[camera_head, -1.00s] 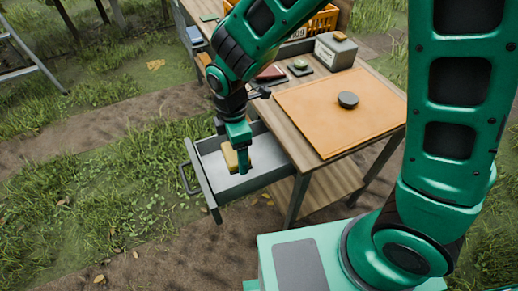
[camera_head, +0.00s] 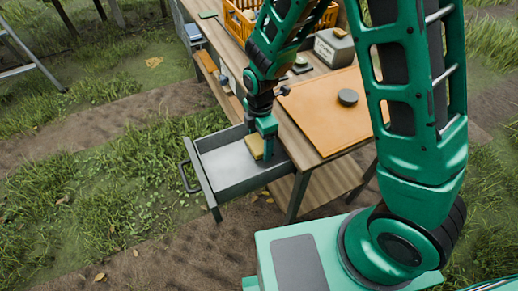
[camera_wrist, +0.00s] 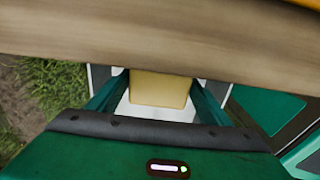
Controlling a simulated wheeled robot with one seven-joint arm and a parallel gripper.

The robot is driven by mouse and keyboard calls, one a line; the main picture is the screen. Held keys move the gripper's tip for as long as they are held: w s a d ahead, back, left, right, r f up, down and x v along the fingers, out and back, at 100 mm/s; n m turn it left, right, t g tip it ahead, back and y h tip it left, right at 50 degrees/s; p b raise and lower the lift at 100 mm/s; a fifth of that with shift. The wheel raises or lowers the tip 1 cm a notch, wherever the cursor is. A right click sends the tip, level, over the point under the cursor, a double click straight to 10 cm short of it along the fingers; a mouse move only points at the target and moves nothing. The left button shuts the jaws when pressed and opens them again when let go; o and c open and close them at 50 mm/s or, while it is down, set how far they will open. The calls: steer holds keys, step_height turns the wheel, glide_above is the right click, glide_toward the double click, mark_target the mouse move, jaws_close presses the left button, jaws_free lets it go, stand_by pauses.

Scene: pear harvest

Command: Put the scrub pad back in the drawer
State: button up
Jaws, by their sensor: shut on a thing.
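The scrub pad (camera_head: 255,147) is a yellow block held between the fingers of my gripper (camera_head: 267,150). In the wrist view the pad (camera_wrist: 160,90) sits between the two green fingers, and my gripper (camera_wrist: 158,97) is shut on it. The grey drawer (camera_head: 206,187) is pulled out from the table's left side. The pad is over or within the right part of the drawer, near the table edge. I cannot tell whether it touches the drawer floor. The rest of the drawer floor looks bare.
The wooden table (camera_head: 300,147) stands right of the drawer, its edge close to my gripper. On it are an orange mat (camera_head: 318,112), a dark round object (camera_head: 347,97), a grey box (camera_head: 335,45) and an orange crate (camera_head: 240,20). Grass and soil lie left.

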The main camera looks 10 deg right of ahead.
mark_target(260, 150)
steer(key=shift+f, duration=1.95)
steer(key=o, duration=1)
steer(key=shift+f, duration=0.1)
step_height(260, 150, up, 12)
steer(key=shift+r, duration=0.1)
